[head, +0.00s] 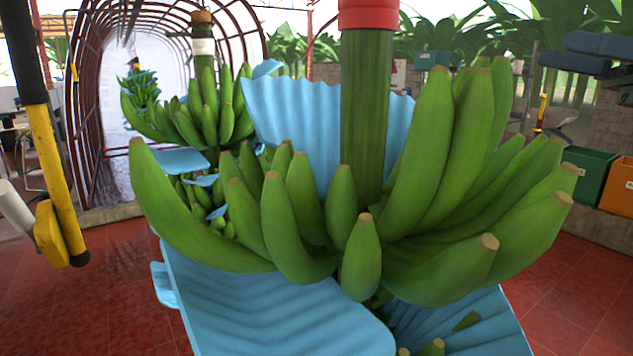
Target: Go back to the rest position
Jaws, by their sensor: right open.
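My right gripper (572,52) shows at the upper right edge, open, its two blue-grey fingers pointing left with a gap between them. It looks empty and is apart from the bananas. My left gripper is not seen. A large green banana bunch (300,205) hangs in the middle, close to me, on a thick green stem (366,110) with a red band (368,15) at its top. Blue wavy sheets (270,310) sit between and below its hands of fruit.
A second green bunch (207,110) hangs behind on the left, and a smaller one (140,85) farther back. A black and yellow tool (55,170) hangs at the left. Green (590,172) and orange (617,185) bins stand at the right. Red tiled floor is open at both sides.

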